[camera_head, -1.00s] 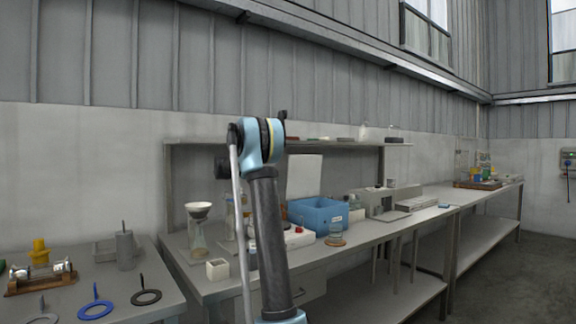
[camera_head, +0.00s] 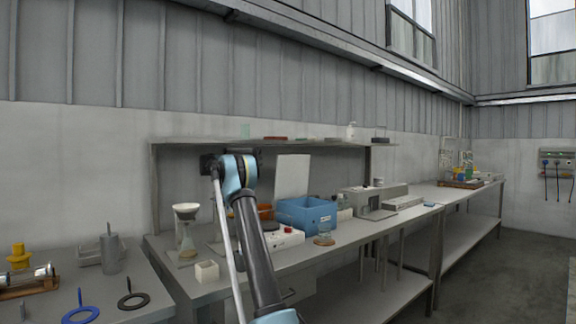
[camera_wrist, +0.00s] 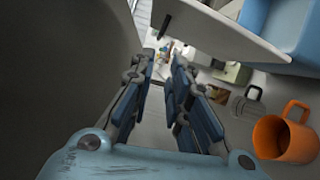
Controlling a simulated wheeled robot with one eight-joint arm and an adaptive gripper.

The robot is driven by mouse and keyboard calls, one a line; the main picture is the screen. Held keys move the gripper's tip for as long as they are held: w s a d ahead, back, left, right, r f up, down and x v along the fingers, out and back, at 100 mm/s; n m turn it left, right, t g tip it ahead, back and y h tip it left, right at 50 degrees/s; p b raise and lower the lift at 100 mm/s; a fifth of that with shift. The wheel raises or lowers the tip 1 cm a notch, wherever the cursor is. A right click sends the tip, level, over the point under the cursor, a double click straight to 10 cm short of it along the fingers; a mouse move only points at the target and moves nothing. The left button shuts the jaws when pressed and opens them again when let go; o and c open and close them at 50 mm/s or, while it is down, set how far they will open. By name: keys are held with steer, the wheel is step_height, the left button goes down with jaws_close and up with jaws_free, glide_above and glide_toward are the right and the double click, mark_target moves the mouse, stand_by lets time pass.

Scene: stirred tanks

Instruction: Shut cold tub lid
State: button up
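The cold tub (camera_head: 299,217) is a blue open box on the middle bench. Its pale lid (camera_head: 292,176) stands upright at the tub's back left side. In the wrist view the tub (camera_wrist: 298,22) shows at the upper right corner, with the pale lid panel (camera_wrist: 222,29) slanting beside it. My gripper (camera_wrist: 160,62) is open, with a gap between its two fingers and nothing between them. The lid is ahead and to the right of the fingertips, apart from them as far as I can see. In the head view my arm hides most of my gripper.
An orange mug (camera_wrist: 290,135) lies right of my fingers in the wrist view. A shelf (camera_head: 330,143) runs above the bench. A funnel stand (camera_head: 187,235) is at left.

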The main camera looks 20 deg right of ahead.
mark_target(287, 161)
steer(key=d, duration=1.6)
steer(key=shift+s+d+r, duration=0.15)
steer(key=shift+s+r, duration=0.1)
steer(key=shift+s, duration=0.1)
